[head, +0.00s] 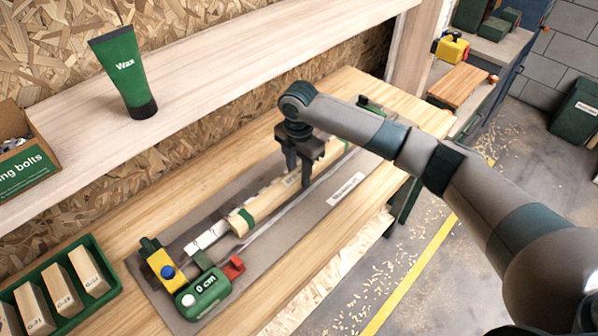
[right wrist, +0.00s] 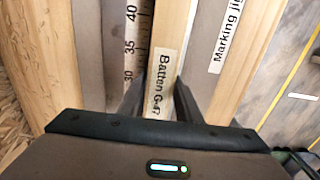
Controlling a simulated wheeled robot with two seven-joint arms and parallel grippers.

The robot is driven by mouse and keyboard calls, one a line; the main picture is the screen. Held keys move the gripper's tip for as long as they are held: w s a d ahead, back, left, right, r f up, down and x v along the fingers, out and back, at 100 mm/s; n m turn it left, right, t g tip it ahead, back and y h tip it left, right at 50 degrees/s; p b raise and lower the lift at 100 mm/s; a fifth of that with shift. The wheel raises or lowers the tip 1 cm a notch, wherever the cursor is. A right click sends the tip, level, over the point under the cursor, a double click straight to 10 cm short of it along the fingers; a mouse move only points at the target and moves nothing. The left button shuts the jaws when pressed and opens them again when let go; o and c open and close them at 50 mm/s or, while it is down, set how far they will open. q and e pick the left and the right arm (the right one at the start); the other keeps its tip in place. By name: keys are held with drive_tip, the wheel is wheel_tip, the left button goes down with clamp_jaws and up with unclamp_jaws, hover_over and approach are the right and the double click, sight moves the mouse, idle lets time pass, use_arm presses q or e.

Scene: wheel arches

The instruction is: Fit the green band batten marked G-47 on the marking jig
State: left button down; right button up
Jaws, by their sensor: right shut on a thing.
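The batten (head: 262,205) is a long pale wooden bar with a green band near its near end. A label reading "Batten G-.." shows on it in the right wrist view (right wrist: 168,45); its number is hard to read. My right gripper (head: 298,180) is shut on the batten around its middle. The batten lies lengthwise along the marking jig (head: 312,218), beside its scale (right wrist: 132,45). Its near end is apart from the green "0 cm" block (head: 203,293). I cannot tell whether it rests on the jig or hangs just above. My left gripper is not in view.
A yellow block with a blue knob (head: 162,268) and a red piece (head: 233,267) stand at the jig's near end. A green tray (head: 62,308) of wooden blocks is at the lower left. A shelf (head: 200,85) with a wax tube (head: 124,72) overhangs the bench's back.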

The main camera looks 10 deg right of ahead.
drive_tip(key=o, duration=1.1)
drive_tip(key=shift+r+b, duration=0.3)
drive_tip(key=shift+r, duration=0.2)
drive_tip(key=shift+r+b, duration=1.9)
drive_tip(key=shift+r, duration=3.6)
